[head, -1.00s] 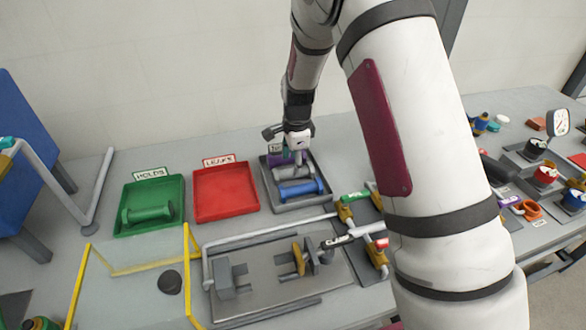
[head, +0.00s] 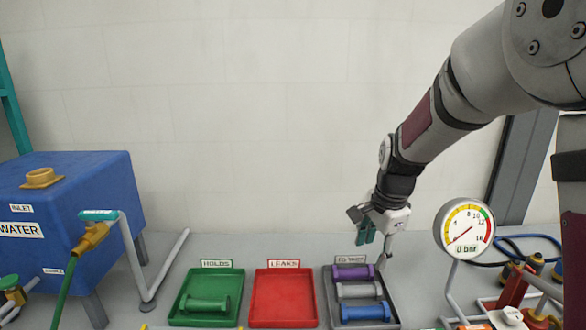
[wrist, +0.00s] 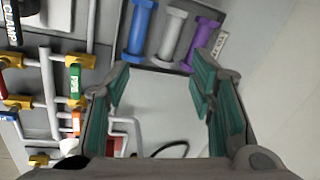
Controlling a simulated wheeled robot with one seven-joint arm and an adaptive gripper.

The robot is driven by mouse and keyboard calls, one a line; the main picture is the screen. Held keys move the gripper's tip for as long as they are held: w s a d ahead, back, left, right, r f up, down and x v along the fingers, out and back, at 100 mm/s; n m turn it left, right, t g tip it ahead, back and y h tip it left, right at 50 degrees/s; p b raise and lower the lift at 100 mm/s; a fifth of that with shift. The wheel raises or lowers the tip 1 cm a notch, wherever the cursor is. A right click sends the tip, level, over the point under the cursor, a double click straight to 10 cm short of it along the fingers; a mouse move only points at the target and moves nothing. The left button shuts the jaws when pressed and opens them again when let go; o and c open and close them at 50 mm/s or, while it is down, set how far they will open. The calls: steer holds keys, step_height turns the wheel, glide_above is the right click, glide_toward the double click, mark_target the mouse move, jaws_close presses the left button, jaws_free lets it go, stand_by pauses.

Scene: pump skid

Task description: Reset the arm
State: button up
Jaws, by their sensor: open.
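My gripper (head: 368,230) hangs above the bench, over the right edge of the grey tray, with its fingers spread. In the wrist view my gripper (wrist: 160,95) shows teal finger pads wide apart with nothing between them. The grey tray (head: 396,312) holds a purple spool (head: 353,272), a grey spool (head: 359,290) and a blue spool (head: 366,312). The blue spool (wrist: 139,30), grey spool (wrist: 167,35) and purple spool (wrist: 202,42) also show in the wrist view, beyond the fingertips.
A green tray (head: 235,316) labelled HOLDS has a green spool (head: 204,304) in it. The red tray (head: 284,298) labelled LEAKS is empty. A blue water tank (head: 75,200) stands at left. A pressure gauge (head: 464,229) reading 0 bar stands right of my gripper.

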steer(key=s+r+n+t, duration=0.1)
steer(key=s+r+n, duration=0.35)
steer(key=s, duration=0.25)
steer(key=s+r+n, duration=0.3)
steer(key=s+r, duration=0.3)
steer(key=s, duration=0.2)
steer(key=s+n+t, duration=0.1)
steer(key=s+n, duration=0.6)
steer(key=s, duration=0.6)
steer(key=shift+s+d+r+t, duration=0.25)
steer(key=shift+s+r+t, duration=0.05)
steer(key=shift+s, duration=0.1)
